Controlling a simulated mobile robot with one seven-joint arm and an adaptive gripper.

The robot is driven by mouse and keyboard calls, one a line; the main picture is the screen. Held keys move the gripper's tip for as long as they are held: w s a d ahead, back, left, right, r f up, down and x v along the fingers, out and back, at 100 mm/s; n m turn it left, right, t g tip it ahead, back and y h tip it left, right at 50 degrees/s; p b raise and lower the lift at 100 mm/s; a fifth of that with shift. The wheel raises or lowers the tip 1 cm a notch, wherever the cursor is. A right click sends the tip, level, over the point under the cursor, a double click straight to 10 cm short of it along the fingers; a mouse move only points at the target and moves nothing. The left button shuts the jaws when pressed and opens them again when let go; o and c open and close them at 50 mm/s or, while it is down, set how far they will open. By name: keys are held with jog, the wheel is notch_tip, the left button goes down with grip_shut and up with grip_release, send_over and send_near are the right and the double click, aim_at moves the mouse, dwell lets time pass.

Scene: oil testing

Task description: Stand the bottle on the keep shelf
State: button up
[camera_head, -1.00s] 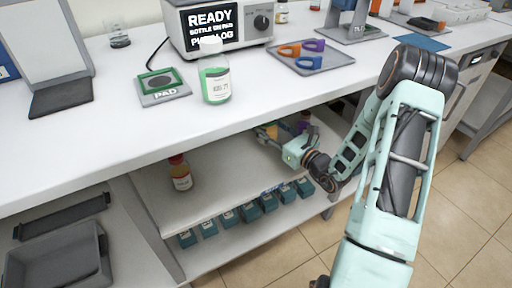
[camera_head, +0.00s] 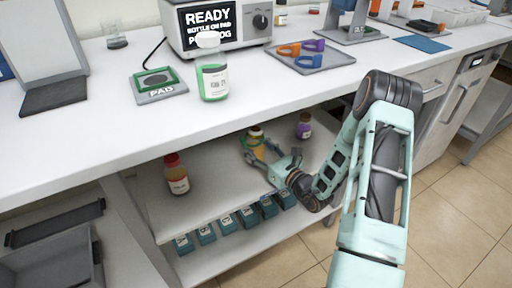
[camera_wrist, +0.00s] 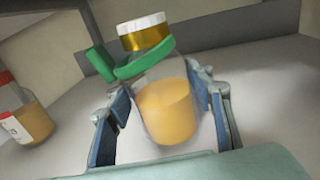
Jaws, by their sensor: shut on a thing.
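A clear bottle (camera_head: 257,149) of amber liquid, with a white cap, a gold band and a green collar at its neck, is on or just above the upper under-bench shelf (camera_head: 215,185). I cannot tell whether its base touches. My gripper (camera_head: 258,156) is shut on this bottle. In the wrist view, the bottle (camera_wrist: 165,108) sits between the blue-padded fingers of my gripper (camera_wrist: 168,112), tilted slightly in the picture. No sign tells me which shelf is the keep shelf.
A red-capped bottle (camera_head: 176,175) stands left on the shelf, and a purple bottle (camera_head: 304,126) stands right. Several teal boxes (camera_head: 227,227) line the lower shelf. The bench top (camera_head: 130,120) overhangs, with a green-liquid bottle (camera_head: 212,80) and pad (camera_head: 159,86) on it.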

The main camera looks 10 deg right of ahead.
jog(key=shift+f, duration=0.15)
jog(key=o, duration=1.5)
jog(key=shift+o, duration=0.2)
jog(key=shift+r, duration=0.2)
jog(key=p+v, duration=0.2)
jog(key=v, duration=1)
